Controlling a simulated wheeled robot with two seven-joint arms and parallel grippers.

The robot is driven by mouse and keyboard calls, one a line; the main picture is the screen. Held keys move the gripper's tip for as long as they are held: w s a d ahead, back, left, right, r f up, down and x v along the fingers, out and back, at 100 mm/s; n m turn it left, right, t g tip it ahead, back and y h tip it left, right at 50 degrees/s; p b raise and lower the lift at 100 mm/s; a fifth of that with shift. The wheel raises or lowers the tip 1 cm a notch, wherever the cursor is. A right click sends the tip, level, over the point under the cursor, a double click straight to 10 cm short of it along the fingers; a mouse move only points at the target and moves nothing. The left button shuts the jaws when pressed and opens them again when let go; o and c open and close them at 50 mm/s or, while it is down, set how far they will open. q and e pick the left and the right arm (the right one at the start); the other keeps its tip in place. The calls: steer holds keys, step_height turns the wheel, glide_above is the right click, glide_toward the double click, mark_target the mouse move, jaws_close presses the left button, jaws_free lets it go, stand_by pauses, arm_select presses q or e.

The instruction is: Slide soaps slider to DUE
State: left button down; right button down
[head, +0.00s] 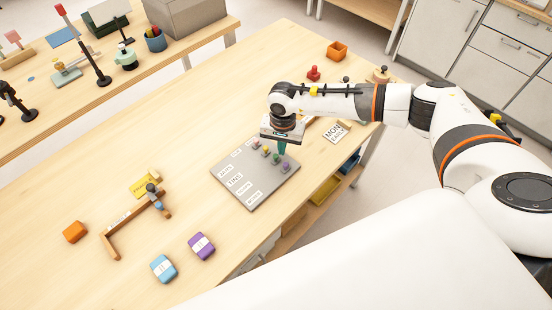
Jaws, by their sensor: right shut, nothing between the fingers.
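A grey slider board (252,200) lies flat near the table's right edge. It carries white labels, too small to read surely, and a row of small coloured knobs (265,152) along its upper right part. I cannot tell which knob is the soaps slider or which label says DUE. My right gripper (282,150) points down over the board's upper right side, its teal fingertips shut and empty, close beside the knobs. Whether the fingertips touch a knob is unclear. My left gripper is not in view.
A blue block (163,268), a purple block (202,245) and an orange block (75,231) lie in front, near a wooden L-shaped piece (125,222). A white card (335,133), red knob (313,73) and orange box (337,50) are behind. The table's left middle is clear.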

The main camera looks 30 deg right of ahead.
mark_target(269, 167)
steer(key=shift+f+b, duration=0.7)
steer(key=shift+f, duration=0.15)
steer(key=shift+a, duration=0.15)
steer(key=shift+s+a, duration=0.3)
steer(key=shift+a, duration=0.6)
steer(key=shift+s+a, duration=0.35)
steer(key=shift+a, duration=0.55)
steer(key=shift+s+a, duration=0.3)
steer(key=shift+a, duration=0.6)
steer(key=shift+d, duration=0.15)
steer(key=shift+w+d, duration=0.1)
steer(key=shift+d, duration=0.15)
step_height(269, 167, up, 7)
steer(key=p, duration=0.3)
